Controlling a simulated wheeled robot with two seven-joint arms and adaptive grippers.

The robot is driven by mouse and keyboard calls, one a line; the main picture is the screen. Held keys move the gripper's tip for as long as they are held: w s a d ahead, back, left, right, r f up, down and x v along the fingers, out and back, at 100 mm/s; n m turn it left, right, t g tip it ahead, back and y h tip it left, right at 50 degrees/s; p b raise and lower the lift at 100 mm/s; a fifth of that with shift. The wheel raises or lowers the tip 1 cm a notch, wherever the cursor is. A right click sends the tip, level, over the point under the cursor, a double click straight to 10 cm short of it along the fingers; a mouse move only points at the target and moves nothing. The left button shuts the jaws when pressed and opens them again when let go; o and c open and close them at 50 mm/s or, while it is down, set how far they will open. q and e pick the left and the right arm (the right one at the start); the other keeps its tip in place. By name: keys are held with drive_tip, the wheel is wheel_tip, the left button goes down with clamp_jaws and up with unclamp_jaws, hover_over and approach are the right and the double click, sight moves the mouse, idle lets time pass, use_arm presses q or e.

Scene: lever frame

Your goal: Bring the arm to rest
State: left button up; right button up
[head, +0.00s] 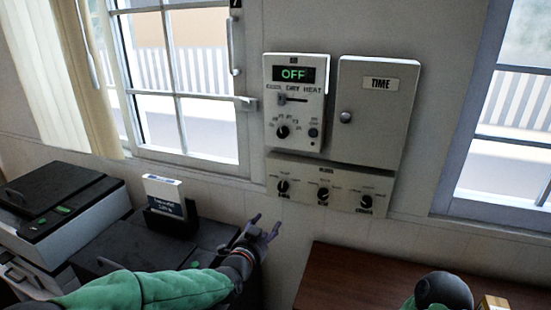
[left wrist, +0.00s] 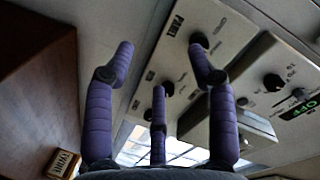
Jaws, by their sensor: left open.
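My left gripper (head: 266,226) is in front of the wall below the control panels, over the gap between the dark cabinet and the brown desk. Its purple fingers are spread and hold nothing; they also show in the left wrist view (left wrist: 160,65). The upper control panel (head: 296,140) has a display (head: 294,74) reading OFF in green. A small slide lever (head: 283,99) sits at the left of its slot, and a dial (head: 282,132) is below. The lower panel (head: 342,202) carries three dark knobs. My gripper appears apart from both panels.
A closed grey box marked TIME (head: 378,105) is right of the upper panel. Windows flank the panels. A printer (head: 62,212) and a white-and-blue box (head: 165,195) are at left. The brown desk (head: 350,278) is at lower right, with a small block (head: 494,303).

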use_arm(q)
drive_tip(key=s+a+f+n+g+y, duration=0.1)
drive_tip(key=s+a+f+n+g, duration=0.2)
drive_tip(key=f, duration=0.8)
drive_tip(key=s+f+n+g, duration=0.2)
drive_tip(key=s+f, duration=0.3)
drive_tip(key=f, duration=0.5)
drive_tip(key=s+a+f+n+g+y, duration=0.1)
drive_tip(key=s+a+f+n+g, duration=0.2)
drive_tip(key=f, duration=0.8)
drive_tip(key=s+f+n+g, duration=0.3)
drive_tip(key=s+f, duration=0.4)
drive_tip(key=s, duration=0.4)
drive_tip(key=s+f+n+g, duration=0.3)
drive_tip(key=s+f, duration=0.3)
drive_tip(key=s, duration=0.6)
drive_tip(key=shift+d+f+g+h, duration=0.35)
drive_tip(key=shift+f+g+h, duration=0.05)
drive_tip(key=shift+g, duration=0.1)
drive_tip(key=shift+w, duration=0.1)
